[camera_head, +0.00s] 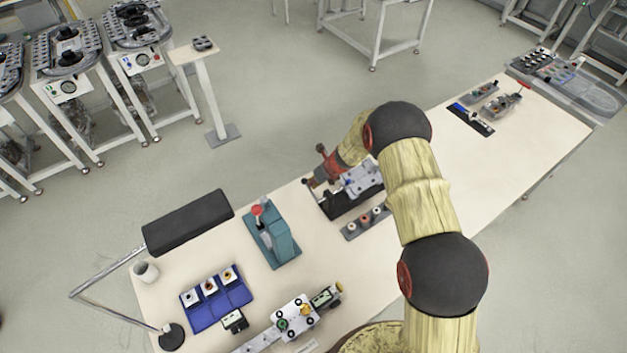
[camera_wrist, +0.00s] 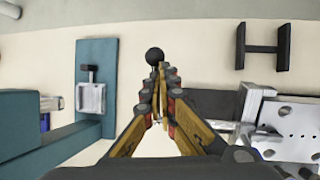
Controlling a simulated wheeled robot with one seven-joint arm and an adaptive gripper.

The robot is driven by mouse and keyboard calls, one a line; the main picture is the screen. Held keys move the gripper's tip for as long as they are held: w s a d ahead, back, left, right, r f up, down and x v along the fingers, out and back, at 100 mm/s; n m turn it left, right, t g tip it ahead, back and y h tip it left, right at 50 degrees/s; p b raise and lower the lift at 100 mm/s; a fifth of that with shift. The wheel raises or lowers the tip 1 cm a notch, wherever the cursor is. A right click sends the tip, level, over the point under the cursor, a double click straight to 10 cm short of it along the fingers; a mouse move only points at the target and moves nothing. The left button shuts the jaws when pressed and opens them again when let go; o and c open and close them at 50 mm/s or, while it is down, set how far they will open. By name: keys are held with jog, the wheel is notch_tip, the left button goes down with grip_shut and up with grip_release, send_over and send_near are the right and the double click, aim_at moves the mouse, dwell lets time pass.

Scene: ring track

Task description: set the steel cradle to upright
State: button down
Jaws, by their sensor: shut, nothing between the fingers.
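The steel cradle (camera_head: 361,179) is a grey metal piece on a black base (camera_head: 338,203) in the middle of the bench. My arm covers part of it. In the wrist view its plate with round holes (camera_wrist: 292,128) shows at the right edge, partly cut off; its exact tilt is hard to tell. My gripper (camera_wrist: 160,82) is shut and empty, to the left of the cradle plate. A black ball knob (camera_wrist: 155,56) shows just past the fingertips; I cannot tell whether they touch it.
A teal press (camera_head: 272,240) stands left of the cradle. A small grey tray (camera_head: 350,233) with round pieces lies in front. A blue tray (camera_head: 213,300) and a lamp (camera_head: 188,222) are farther left. A black H-shaped part (camera_wrist: 263,46) lies beyond. Bare bench shows left of the press.

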jog(key=shift+w+a+f+b, duration=0.2)
jog(key=shift+w+f, duration=0.1)
jog(key=shift+f, duration=0.15)
jog(key=shift+w+a+f+b, duration=0.2)
jog(key=shift+w+f, duration=0.05)
jog(key=shift+f, duration=0.2)
jog(key=shift+w+f, duration=0.1)
jog(key=shift+f, duration=0.05)
dwell(0.4)
jog(key=v, duration=1.2)
